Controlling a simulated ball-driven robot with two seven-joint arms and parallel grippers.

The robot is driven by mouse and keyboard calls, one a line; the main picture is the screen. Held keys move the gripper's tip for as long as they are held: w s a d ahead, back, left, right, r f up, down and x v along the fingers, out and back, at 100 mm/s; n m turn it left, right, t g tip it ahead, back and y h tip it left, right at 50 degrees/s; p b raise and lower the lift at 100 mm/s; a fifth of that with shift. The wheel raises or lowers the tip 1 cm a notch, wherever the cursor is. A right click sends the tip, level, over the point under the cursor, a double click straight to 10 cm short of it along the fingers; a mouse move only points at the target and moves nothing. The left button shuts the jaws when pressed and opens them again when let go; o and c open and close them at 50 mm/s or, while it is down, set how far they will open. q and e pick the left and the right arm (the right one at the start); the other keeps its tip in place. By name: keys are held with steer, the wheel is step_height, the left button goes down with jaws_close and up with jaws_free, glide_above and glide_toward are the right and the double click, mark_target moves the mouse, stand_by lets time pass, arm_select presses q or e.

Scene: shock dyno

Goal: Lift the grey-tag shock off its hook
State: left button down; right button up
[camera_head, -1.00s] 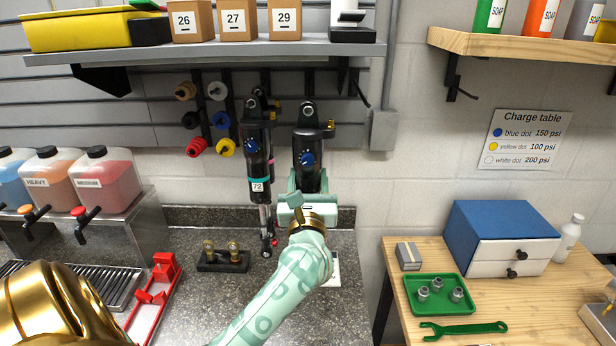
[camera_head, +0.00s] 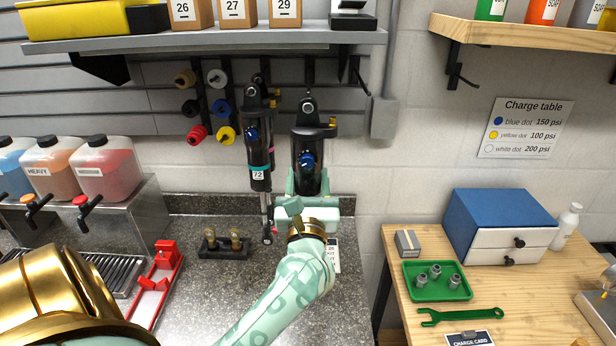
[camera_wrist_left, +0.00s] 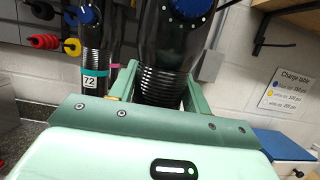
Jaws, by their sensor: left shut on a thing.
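My left gripper (camera_head: 306,196) is shut on a black shock (camera_head: 307,158) with a blue dial, around its lower ribbed body. It holds the shock upright; the left wrist view shows the jaws on either side of it (camera_wrist_left: 163,55). The shock's top eye shows below a dark hanger strip on the wall and seems clear of it. The gripper hides the shock's lower end, and no grey tag shows. To its left hangs another black shock (camera_head: 256,150) with a teal tag marked 72. A pink-tagged shock (camera_head: 270,140) is partly hidden behind that one. My right gripper is not in view.
A grey shelf (camera_head: 210,40) with numbered boxes overhangs the shocks. Coloured spools (camera_head: 197,134) hang at left. A black holder with brass fittings (camera_head: 224,246) stands on the speckled counter (camera_head: 215,285). A wooden bench (camera_head: 400,300) with a green tray (camera_head: 437,294) stands at right.

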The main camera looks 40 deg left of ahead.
arm_select(q)
steer(key=s+d+r, duration=0.2)
steer(key=s+d, duration=0.5)
steer(key=s, duration=0.1)
steer(key=shift+s, duration=0.2)
